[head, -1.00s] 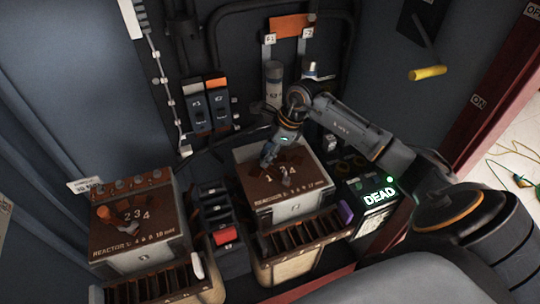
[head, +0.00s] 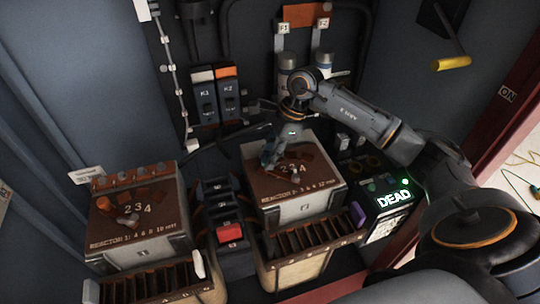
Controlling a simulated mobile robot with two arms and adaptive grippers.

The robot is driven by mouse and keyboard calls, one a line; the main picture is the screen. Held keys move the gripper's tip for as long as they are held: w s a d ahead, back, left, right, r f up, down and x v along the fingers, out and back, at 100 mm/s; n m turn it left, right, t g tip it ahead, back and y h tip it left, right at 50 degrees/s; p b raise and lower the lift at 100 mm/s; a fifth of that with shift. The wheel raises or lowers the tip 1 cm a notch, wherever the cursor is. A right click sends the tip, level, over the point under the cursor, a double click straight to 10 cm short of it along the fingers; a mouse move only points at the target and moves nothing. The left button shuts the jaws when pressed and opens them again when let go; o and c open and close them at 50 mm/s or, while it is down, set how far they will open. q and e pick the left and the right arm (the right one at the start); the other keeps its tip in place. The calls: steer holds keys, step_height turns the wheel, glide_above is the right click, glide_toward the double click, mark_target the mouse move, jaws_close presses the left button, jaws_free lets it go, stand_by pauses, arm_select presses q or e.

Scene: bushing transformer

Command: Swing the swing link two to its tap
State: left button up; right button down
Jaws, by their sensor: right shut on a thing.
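My right gripper (head: 270,160) reaches down from the right onto the brown top of the right reactor box (head: 315,207). It is shut on the swing link there, near the left side of that top; its fingers hide most of the link. Numbers and orange-brown tap pieces show just right of the fingers, small and partly hidden. The left reactor box (head: 140,242) has its own swing link (head: 128,219) on top, below the numbers 2, 3, 4. My left gripper is out of view.
Slotted racks (head: 315,236) stand in front of the boxes. A dark unit with a red button (head: 230,233) sits between them. A lit DEAD sign (head: 394,198) is at right. Two grey cylinders (head: 323,60) stand behind the arm. A yellow handle (head: 450,64) juts from the right wall.

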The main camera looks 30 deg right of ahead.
steer(key=c, duration=1.1)
jaws_free()
steer(key=shift+a, duration=0.1)
steer(key=shift+o, duration=0.2)
steer(key=shift+r, duration=0.2)
steer(key=v, duration=1.1)
steer(key=shift+d+r, duration=0.25)
steer(key=shift+d, duration=0.05)
steer(key=shift+s+f, duration=0.1)
steer(key=shift+s, duration=0.05)
